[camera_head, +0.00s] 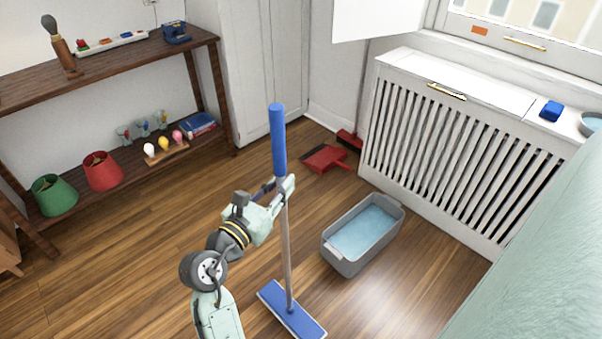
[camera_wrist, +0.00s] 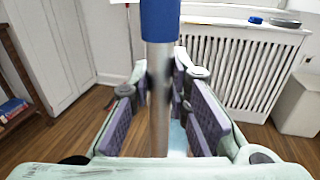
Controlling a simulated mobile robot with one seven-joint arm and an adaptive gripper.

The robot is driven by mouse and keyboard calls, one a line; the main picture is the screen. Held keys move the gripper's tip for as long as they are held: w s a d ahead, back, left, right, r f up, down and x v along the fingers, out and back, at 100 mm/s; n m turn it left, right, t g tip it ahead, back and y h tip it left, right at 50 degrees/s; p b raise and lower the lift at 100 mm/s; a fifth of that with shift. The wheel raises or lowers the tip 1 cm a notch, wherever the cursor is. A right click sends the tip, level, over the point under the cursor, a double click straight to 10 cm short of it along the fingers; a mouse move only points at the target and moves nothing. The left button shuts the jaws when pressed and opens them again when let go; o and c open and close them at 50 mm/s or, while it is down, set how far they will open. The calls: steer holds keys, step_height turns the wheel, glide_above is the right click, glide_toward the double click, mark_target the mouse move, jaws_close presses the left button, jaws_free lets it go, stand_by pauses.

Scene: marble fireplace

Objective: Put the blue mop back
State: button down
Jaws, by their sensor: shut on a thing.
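The blue mop stands upright in the head view, with a blue grip (camera_head: 278,140), a grey metal pole (camera_head: 287,245) and a flat blue head (camera_head: 291,311) low at the wooden floor. I cannot tell whether the head touches the floor. My gripper (camera_head: 284,187) is shut on the pole just below the blue grip. In the wrist view, the pole (camera_wrist: 159,100) runs between the purple finger pads of my gripper (camera_wrist: 165,105), with the blue grip (camera_wrist: 160,20) above.
A grey tub of water (camera_head: 362,235) stands right of the mop. A red dustpan (camera_head: 325,158) and red brush (camera_head: 349,139) lie behind it. A slatted white radiator cover (camera_head: 440,150) lines the right. A wooden shelf (camera_head: 110,70) with lamps and glasses stands left. Floor at left is clear.

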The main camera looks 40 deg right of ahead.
steer(key=w+d+f+p, duration=0.1)
steer(key=d+f, duration=0.3)
steer(key=d, duration=0.4)
steer(key=shift+w, duration=0.9)
steer(key=shift+f, duration=0.15)
steer(key=shift+a+f, duration=0.1)
steer(key=shift+f, duration=0.05)
steer(key=c, duration=1.5)
jaws_free()
